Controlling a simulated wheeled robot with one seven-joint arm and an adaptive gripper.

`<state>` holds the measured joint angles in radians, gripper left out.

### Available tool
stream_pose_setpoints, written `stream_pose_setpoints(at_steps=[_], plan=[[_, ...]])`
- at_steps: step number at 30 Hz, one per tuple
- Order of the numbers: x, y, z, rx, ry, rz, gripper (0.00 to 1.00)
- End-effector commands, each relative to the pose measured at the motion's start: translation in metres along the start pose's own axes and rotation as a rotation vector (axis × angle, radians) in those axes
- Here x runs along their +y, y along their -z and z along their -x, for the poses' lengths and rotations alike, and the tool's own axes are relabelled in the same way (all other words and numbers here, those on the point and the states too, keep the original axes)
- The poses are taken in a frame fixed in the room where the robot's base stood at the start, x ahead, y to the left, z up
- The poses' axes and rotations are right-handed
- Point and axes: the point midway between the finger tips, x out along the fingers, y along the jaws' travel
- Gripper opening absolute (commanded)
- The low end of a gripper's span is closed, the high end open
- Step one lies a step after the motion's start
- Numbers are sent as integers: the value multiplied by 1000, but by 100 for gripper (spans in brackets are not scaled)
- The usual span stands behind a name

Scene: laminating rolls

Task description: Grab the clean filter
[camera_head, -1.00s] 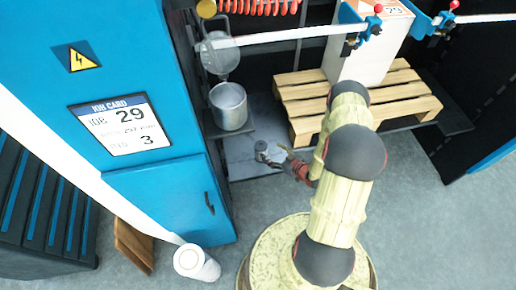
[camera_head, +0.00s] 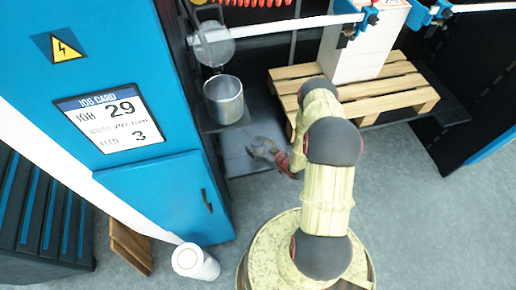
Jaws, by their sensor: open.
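A white cylinder with a round opening in its top (camera_head: 195,262) stands upright on the floor at the bottom left; it looks like the clean filter. A grey metal canister (camera_head: 224,100) stands open at the upper middle, its round lid (camera_head: 213,45) raised behind it. The canister's inside is too small to make out. My gripper (camera_head: 256,150) is open and empty, to the right of and below the canister in the picture. It is well apart from the white cylinder, which is below and left of it.
A blue cabinet (camera_head: 150,185) with a job card (camera_head: 110,119) stands at left. A wooden pallet (camera_head: 390,88) bears a white block (camera_head: 365,45) at upper right. A brown wooden piece (camera_head: 130,243) is left of the white cylinder. Floor at right (camera_head: 440,220) is clear.

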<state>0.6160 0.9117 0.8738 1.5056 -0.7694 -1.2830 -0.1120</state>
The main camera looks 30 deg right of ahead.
Motion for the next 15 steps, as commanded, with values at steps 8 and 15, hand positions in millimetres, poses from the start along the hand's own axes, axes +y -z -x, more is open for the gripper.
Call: stream_pose_setpoints(at_steps=[8,15], plan=[[0,1,0,0,0,0,61],[0,1,0,1,0,0,47]])
